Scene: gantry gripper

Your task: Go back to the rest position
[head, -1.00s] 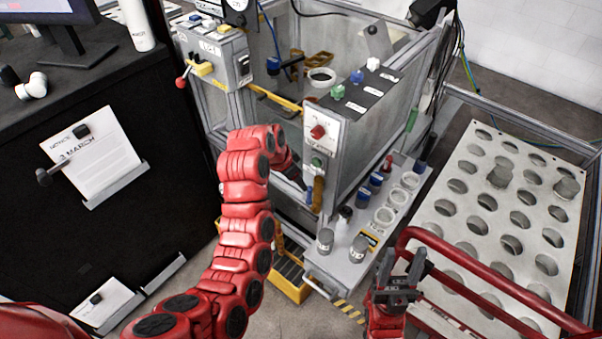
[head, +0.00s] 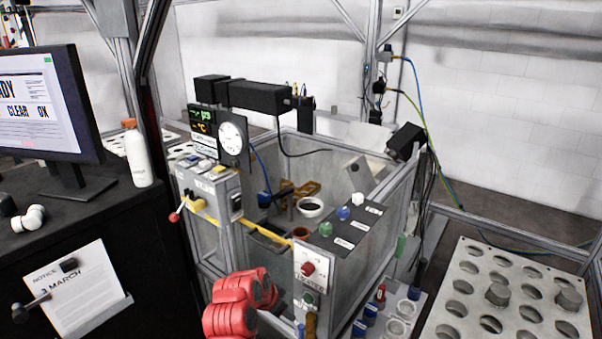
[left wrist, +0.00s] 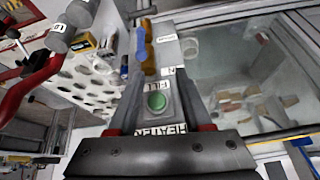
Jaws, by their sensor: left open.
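My left arm (head: 232,306), red and jointed, rises from the bottom of the head view in front of the grey machine box (head: 345,262). Its gripper end is not clear in the head view. In the left wrist view my left gripper (left wrist: 158,75) has its dark fingers spread apart with nothing held. A label panel with a green button (left wrist: 157,101) shows between the fingers; whether they touch it I cannot tell. The panel with a red knob (head: 308,268) and green button (head: 308,299) is just right of my arm. My right gripper is out of view.
A black desk with a monitor (head: 40,105) and white bottle (head: 136,155) stands left. A perforated rack (head: 470,325) with grey cylinders is at the right. Blue and red-capped items (head: 380,294) sit beside the box. A red rail (left wrist: 30,85) shows in the left wrist view.

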